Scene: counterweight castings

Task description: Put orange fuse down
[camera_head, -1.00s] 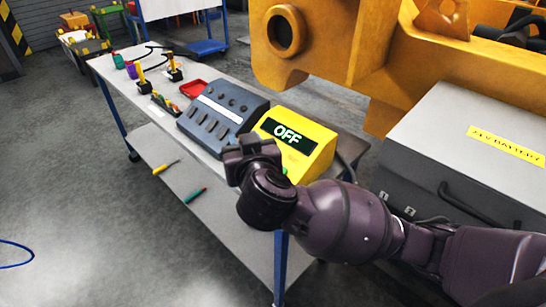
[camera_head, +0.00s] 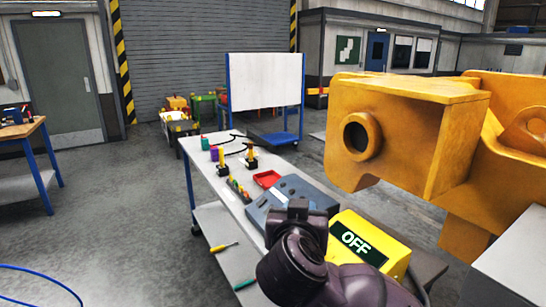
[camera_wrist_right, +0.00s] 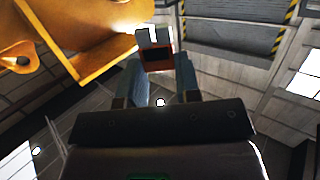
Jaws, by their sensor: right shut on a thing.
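The orange fuse (camera_wrist_right: 157,55) shows in the right wrist view as a small orange-red block with a dark middle and a pale grey end. My right gripper (camera_wrist_right: 158,72) is shut on it, one finger on each side. In the head view my right gripper (camera_head: 300,210) is in front of the grey-blue switch box and left of the yellow OFF box (camera_head: 365,245); the fuse is hidden there. My left gripper is in neither view.
The long workbench (camera_head: 205,178) carries a red tray (camera_head: 267,178), a strip of small coloured pieces (camera_head: 239,190), yellow-topped devices (camera_head: 251,158) and the grey-blue switch box (camera_head: 290,195). A large yellow casting (camera_head: 400,130) stands to the right. A screwdriver (camera_head: 224,247) lies on the lower shelf.

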